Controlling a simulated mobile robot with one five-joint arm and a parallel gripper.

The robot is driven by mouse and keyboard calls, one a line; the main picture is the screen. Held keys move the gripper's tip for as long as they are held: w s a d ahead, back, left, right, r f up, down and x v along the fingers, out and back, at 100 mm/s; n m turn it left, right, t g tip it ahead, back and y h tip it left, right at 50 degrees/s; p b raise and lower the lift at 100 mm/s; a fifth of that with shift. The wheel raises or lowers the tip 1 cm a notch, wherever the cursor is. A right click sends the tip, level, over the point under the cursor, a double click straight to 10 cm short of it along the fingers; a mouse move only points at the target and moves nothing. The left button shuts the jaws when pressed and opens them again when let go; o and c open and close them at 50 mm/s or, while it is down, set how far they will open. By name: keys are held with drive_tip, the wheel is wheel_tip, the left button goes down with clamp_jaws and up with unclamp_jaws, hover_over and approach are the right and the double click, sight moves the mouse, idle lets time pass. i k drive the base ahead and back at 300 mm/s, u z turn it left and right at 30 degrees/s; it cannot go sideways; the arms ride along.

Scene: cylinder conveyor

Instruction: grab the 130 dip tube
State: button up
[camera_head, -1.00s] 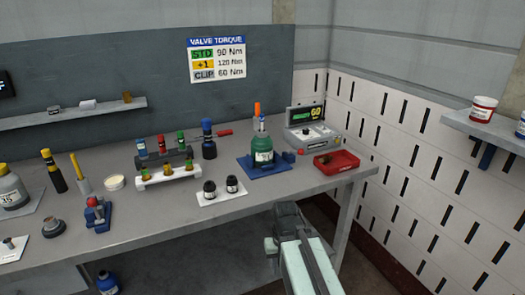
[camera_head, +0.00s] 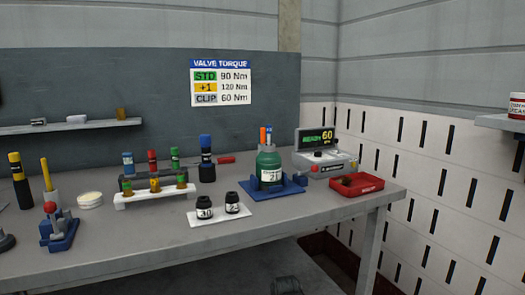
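No label reading 130 is legible, so I cannot tell which thing is the 130 dip tube. A dark rack (camera_head: 142,182) holds upright pieces with blue, red and green tops. In front of it, a white rack (camera_head: 130,200) holds several brass-coloured pieces. Two black cylinders with white labels, a left one (camera_head: 204,207) and a right one (camera_head: 232,203), stand on a white sheet. A green bottle (camera_head: 269,164) marked 21 stands in a blue base, with orange and blue tips behind it. Only a dark top part of my gripper (camera_head: 286,286) shows at the bottom edge; its fingers are hidden.
A grey bench (camera_head: 150,244) runs along the wall, with free room at its front. A red tray (camera_head: 356,187) and a device with a display reading 60 (camera_head: 325,163) stand at its right. A blue fixture with a red knob (camera_head: 58,228) stands at the left.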

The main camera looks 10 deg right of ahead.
sight(268, 127)
drive_tip(key=i, duration=0.3)
drive_tip(key=u, duration=2.45)
drive_tip(key=k, duration=1.3)
drive_tip(key=z, duration=0.35)
drive_tip(key=i, duration=1)
drive_tip(key=u, duration=0.05)
